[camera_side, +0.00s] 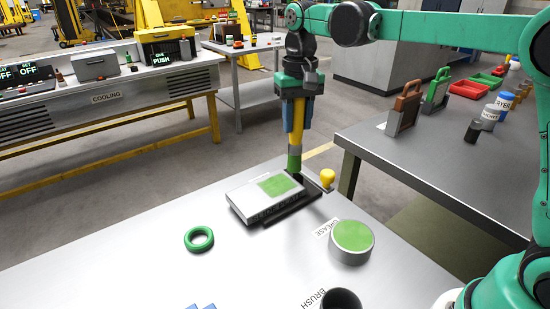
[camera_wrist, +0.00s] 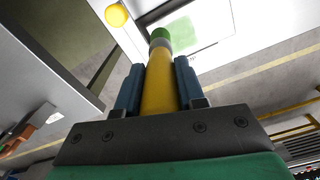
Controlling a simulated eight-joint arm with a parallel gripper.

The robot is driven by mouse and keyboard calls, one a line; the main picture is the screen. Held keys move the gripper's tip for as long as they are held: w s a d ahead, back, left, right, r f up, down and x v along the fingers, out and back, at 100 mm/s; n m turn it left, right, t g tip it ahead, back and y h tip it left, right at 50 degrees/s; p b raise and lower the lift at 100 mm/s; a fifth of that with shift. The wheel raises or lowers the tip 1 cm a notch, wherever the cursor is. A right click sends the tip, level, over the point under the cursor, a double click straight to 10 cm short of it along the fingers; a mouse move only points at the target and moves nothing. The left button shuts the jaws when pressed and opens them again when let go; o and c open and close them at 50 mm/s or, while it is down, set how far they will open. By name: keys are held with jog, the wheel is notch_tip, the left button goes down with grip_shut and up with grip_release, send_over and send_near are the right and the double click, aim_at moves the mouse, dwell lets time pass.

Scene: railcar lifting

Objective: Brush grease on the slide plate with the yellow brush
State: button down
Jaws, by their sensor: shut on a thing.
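My gripper (camera_side: 296,115) is shut on the yellow brush (camera_side: 295,156), which hangs upright with its green-tipped end down. In the wrist view the brush (camera_wrist: 160,85) sits between the blue fingers (camera_wrist: 158,88). The slide plate (camera_side: 265,201) is a pale grey block on the table with a green grease patch (camera_side: 280,184) on its top. The brush tip is at the plate's far right edge; I cannot tell whether it touches. The grease tin (camera_side: 351,242) is round with green grease on top, nearer the camera, beside a GREASE label.
A green ring (camera_side: 199,239) lies left of the plate. A yellow knob (camera_side: 327,178) stands just right of the plate. A dark cup (camera_side: 341,299) is at the front edge by a BRUSH label. A second table (camera_side: 440,150) with bins is on the right.

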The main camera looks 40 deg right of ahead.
jog(key=shift+r, duration=1.35)
